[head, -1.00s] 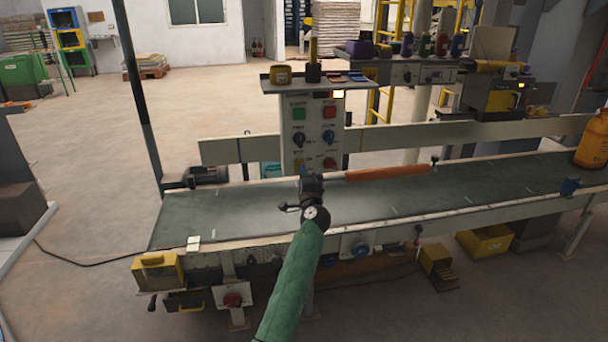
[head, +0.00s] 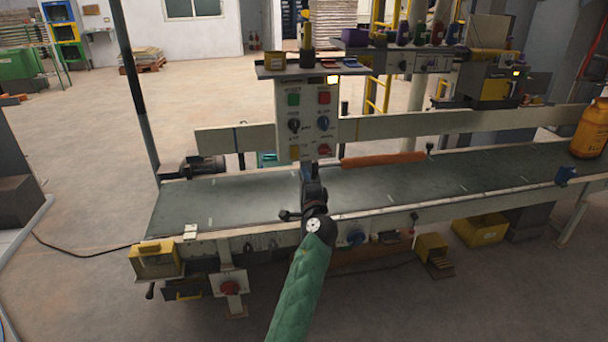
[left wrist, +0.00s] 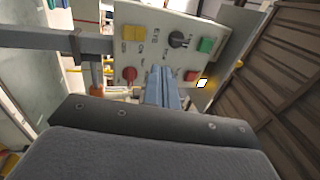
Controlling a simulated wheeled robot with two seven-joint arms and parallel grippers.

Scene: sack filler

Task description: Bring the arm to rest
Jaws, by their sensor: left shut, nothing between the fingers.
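My left arm, in a green sleeve, reaches up over the conveyor from the bottom middle of the head view. My left gripper (head: 308,172) is shut and empty, its tip just below the lower edge of the control panel (head: 310,118). In the left wrist view the blue-grey fingers (left wrist: 162,88) are together, in front of the panel (left wrist: 155,35) with its yellow, green and red buttons and dark knob. I cannot tell the exact gap between fingertips and panel. My right gripper is not in view.
The dark conveyor belt (head: 240,204) runs across under my arm. An orange bar (head: 383,160) lies along its back side, right of the gripper. An orange jug (head: 590,130) stands at the far right. A shelf with small items (head: 312,70) tops the panel.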

